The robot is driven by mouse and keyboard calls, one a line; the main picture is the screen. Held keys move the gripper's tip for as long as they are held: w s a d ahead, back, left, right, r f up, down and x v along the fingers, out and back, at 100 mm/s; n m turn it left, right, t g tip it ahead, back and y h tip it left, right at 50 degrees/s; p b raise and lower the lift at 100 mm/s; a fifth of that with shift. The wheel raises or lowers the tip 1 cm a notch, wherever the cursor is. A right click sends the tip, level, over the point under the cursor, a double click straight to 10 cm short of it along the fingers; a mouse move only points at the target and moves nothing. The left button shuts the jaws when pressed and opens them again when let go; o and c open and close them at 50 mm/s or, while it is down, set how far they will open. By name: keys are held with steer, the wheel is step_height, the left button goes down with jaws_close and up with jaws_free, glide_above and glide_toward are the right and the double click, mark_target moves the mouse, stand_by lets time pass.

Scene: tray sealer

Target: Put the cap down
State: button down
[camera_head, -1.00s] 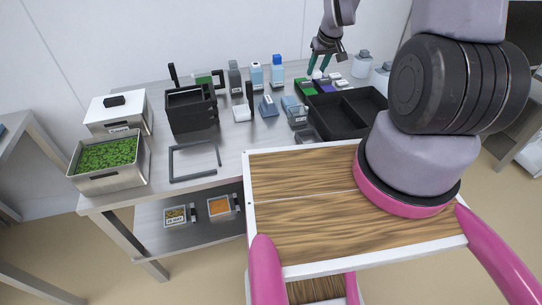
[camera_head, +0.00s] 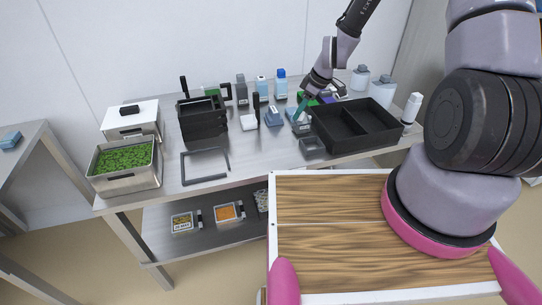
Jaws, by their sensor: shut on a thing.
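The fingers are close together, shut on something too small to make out. I cannot pick out the cap; it may be hidden between the fingers.
A white bottle (camera_head: 411,108) stands right of the black tray. Blue cartons and bottles (camera_head: 281,84) line the back. The front table (camera_head: 190,195) near the black frame (camera_head: 205,165) is mostly clear.

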steer(key=s+a+f+n+g, duration=0.3)
steer(key=a+n, duration=0.5)
steer(key=a, duration=0.2)
glide_above(265, 154)
steer(key=d, duration=0.1)
step_height(265, 154, down, 5)
steer(key=shift+w+d+r, duration=0.1)
steer(key=shift+d, duration=0.05)
steer(key=shift+f, duration=2.5)
steer(key=shift+c, duration=2.3)
jaws_free()
steer(key=shift+f, duration=0.1)
steer(key=v, duration=1.2)
